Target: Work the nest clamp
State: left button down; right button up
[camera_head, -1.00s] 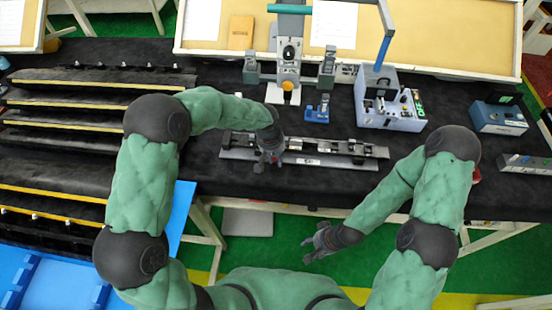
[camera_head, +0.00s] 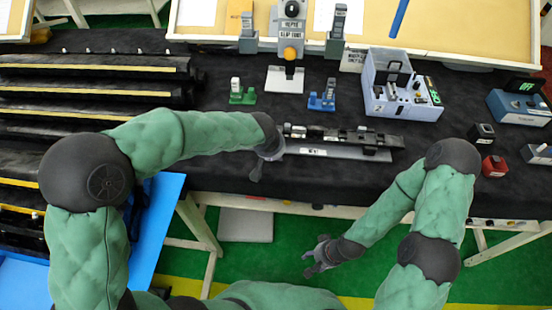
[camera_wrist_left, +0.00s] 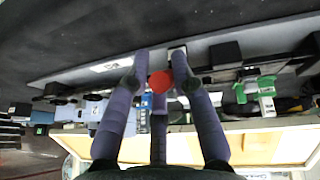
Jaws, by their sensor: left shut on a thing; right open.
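The nest is a long grey plate (camera_head: 345,154) with dark clamp parts (camera_head: 325,133) along its back, on the black-topped bench. My left gripper (camera_head: 262,165) is low over its left end, and my forearm hides that end. In the left wrist view its fingers (camera_wrist_left: 158,85) are closed in around a round red piece (camera_wrist_left: 160,82), seemingly the clamp's knob. What lies under the red piece is hidden. My right gripper (camera_head: 318,258) is open and empty, in front of the bench edge and away from the nest.
Behind the nest stand a green clip holder (camera_head: 242,95), a blue one (camera_head: 322,98) and a grey test post (camera_head: 290,50). A control box (camera_head: 402,90) stands to the right. A red button block (camera_head: 494,166) is at far right. Black racks (camera_head: 90,90) fill the left.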

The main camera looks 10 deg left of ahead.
pick_arm(q)
jog(key=shift+s+f+t+b, duration=0.25)
jog(key=shift+f+t+b, duration=0.65)
jog(key=shift+b, duration=3.45)
jog(key=shift+t+b, duration=0.3)
jog(key=shift+b, duration=0.8)
jog(key=c, duration=1)
grip_release()
jog(key=shift+r, duration=0.1)
jog(key=shift+s+r, duration=0.2)
jog(key=shift+r, duration=0.15)
jog(key=v, duration=1.1)
jog(key=shift+s+a, duration=0.1)
jog(key=shift+s, duration=0.1)
